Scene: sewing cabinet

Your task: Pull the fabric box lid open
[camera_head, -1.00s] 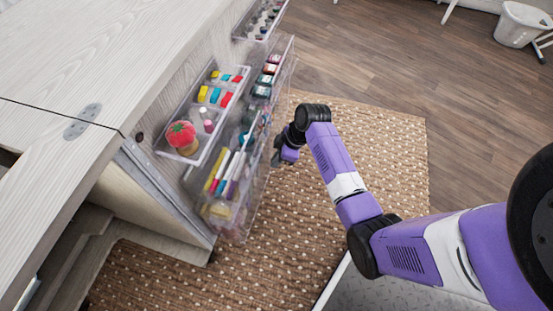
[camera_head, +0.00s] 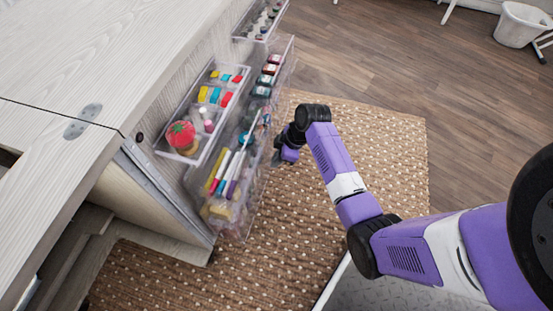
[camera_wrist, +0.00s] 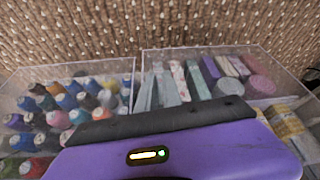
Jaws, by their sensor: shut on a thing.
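The clear fabric box shows in the wrist view with its rim (camera_wrist: 200,50) right of centre; folded fabric strips (camera_wrist: 180,78) and round pinkish pieces lie inside. Its lid cannot be told apart from the clear walls. My gripper (camera_head: 281,158) is beside the clear racks on the cabinet side in the head view. In the wrist view its purple and black housing covers the near side of the box. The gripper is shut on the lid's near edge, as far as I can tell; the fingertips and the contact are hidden.
A clear box of thread spools (camera_wrist: 60,105) stands left of the fabric box. Clear racks with markers (camera_head: 228,172) and a tomato pincushion (camera_head: 181,136) hang on the white cabinet (camera_head: 60,45). A brown dotted rug (camera_head: 370,135) lies below, with free room right of the racks.

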